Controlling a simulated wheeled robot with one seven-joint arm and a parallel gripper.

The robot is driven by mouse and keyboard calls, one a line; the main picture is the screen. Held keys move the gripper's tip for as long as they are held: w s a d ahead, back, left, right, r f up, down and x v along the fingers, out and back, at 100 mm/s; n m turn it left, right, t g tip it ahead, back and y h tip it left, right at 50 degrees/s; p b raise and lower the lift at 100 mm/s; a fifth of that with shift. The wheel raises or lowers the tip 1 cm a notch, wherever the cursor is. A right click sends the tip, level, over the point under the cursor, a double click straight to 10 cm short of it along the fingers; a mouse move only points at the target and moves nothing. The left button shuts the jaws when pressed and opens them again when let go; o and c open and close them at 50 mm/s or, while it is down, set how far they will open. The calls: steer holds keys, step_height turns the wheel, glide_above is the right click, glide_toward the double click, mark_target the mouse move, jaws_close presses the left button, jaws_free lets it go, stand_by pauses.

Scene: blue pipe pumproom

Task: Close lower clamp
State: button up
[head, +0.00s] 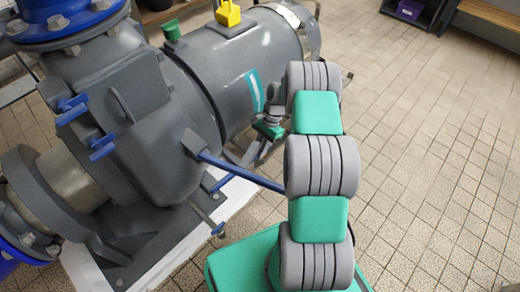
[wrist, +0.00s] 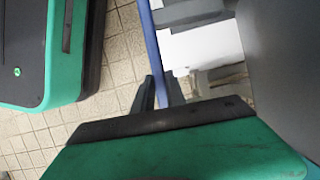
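A long blue clamp lever (head: 240,172) sticks out from the lower side of the grey pump housing (head: 120,125) and runs right, behind my arm. In the wrist view the blue lever (wrist: 150,40) runs down from the top edge between my fingers. My gripper (wrist: 161,88) has one dark finger on each side of it. Whether the fingers press on the lever cannot be told. In the head view my gripper (head: 244,158) is partly hidden, close above the lever. The pump's grey side fills the right of the wrist view.
Shorter blue clamp handles (head: 72,108) sit higher on the housing. Another blue-tipped bar (head: 217,229) is low beside the pump's white base. A yellow block (head: 228,14) and green cap (head: 171,31) top the pump. The tiled floor (head: 430,150) at right is clear.

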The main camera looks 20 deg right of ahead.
jaws_close()
stand_by(0.9)
steer(key=shift+w+a+n, duration=0.2)
steer(key=shift+w+n, duration=0.2)
steer(key=shift+w, duration=0.35)
steer(key=o, duration=0.6)
jaws_free()
steer(key=p+v, duration=0.3)
steer(key=v, duration=0.5)
